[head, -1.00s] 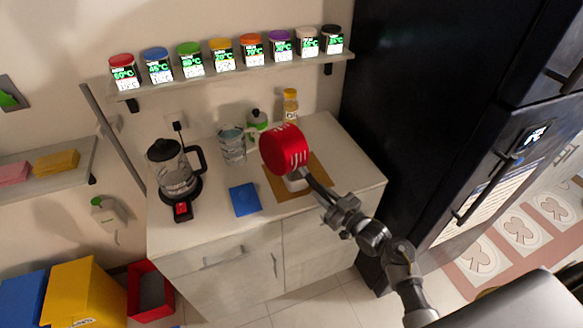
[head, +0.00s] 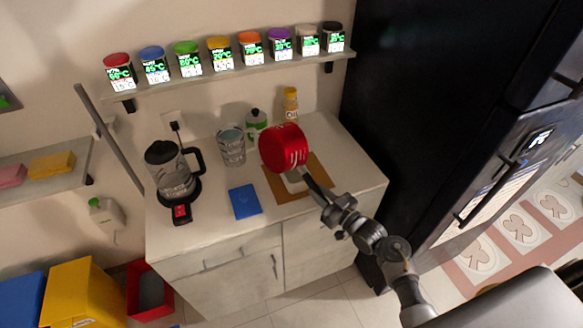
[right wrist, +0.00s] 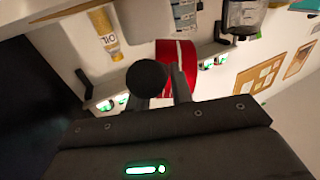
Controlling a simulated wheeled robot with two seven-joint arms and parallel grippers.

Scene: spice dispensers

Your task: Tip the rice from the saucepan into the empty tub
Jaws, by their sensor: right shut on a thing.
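The red saucepan (head: 281,146) is in the air above the counter, tipped on its side, with pale marks on its red surface. It also shows in the right wrist view (right wrist: 168,62). My right gripper (head: 322,190) is shut on the saucepan's dark handle; its fingers show in the right wrist view (right wrist: 162,90). A whitish thing (head: 293,177), perhaps the tub, sits below the saucepan on a brown board (head: 318,172); it is mostly hidden. I cannot see the saucepan's inside or any rice. My left gripper is not in view.
A kettle (head: 172,170), blue cloth (head: 245,201), clear jar (head: 232,147), green-and-white bottle (head: 256,122) and oil bottle (head: 290,103) stand on the counter. A shelf of lidded jars (head: 220,57) hangs above. A black fridge (head: 435,100) is at right.

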